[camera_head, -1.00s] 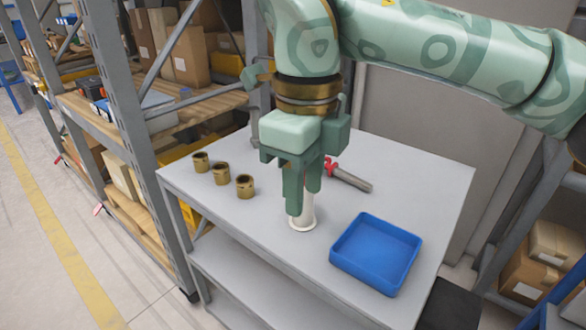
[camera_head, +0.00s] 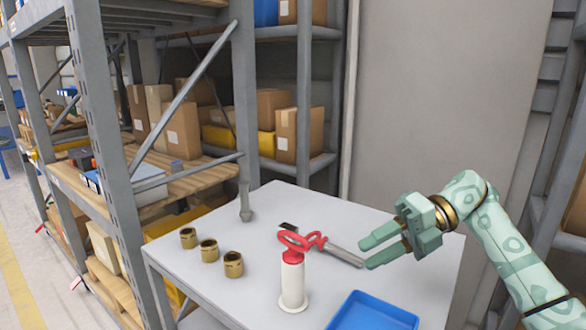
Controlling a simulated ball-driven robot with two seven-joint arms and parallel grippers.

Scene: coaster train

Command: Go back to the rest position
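My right gripper (camera_head: 368,254) is open and empty at the right, its two fingers apart and pointing left over the grey table (camera_head: 400,215). My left gripper is out of view.
Three brass-coloured rings (camera_head: 209,250) stand in a row on the table's left side. A blue tray (camera_head: 372,312) is at the front, cut off by the picture's bottom edge. A grey shelf rack (camera_head: 110,150) with boxes stands at the left. The table's back right is clear.

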